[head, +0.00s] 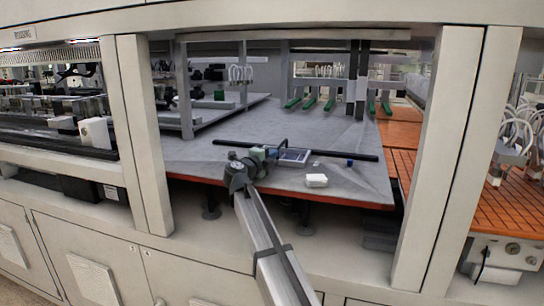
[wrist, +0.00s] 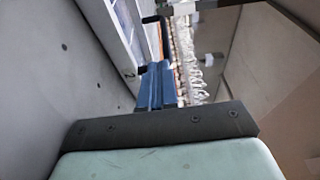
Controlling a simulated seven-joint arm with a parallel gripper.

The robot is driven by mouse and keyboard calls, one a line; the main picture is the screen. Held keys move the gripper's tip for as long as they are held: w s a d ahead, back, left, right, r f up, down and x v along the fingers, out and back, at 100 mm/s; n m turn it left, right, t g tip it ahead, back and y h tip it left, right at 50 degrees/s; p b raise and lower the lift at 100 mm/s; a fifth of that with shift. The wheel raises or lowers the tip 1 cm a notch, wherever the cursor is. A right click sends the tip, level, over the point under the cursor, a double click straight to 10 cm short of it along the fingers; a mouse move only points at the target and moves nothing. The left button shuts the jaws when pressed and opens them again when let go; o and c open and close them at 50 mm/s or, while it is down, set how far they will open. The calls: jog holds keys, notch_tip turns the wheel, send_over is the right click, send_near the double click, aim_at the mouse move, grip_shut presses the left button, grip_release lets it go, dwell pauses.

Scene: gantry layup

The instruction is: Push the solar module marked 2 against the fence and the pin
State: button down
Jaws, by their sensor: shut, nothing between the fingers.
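The solar module (head: 293,156) is a small dark-blue panel with a pale frame, lying flat on the grey table. A small blue peg (head: 349,162), perhaps the pin, stands to the right, apart from the module. My gripper (head: 276,154) is shut and empty at the module's left side. In the wrist view its blue fingertips (wrist: 155,86) are together, close to the pale-framed module (wrist: 118,28); contact is unclear.
A white block (head: 316,181) lies in front of the module near the table's front edge. A tiny pale piece (head: 316,164) lies between module and peg. The grey table (head: 205,160) is clear to the left. Pale posts (head: 145,135) flank the opening.

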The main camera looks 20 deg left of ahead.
jog(key=s+d, duration=0.2)
jog(key=s, duration=0.1)
jog(key=shift+s+d, duration=0.1)
jog(key=shift+s, duration=0.2)
jog(key=v, duration=1)
jog(key=shift+w, duration=0.1)
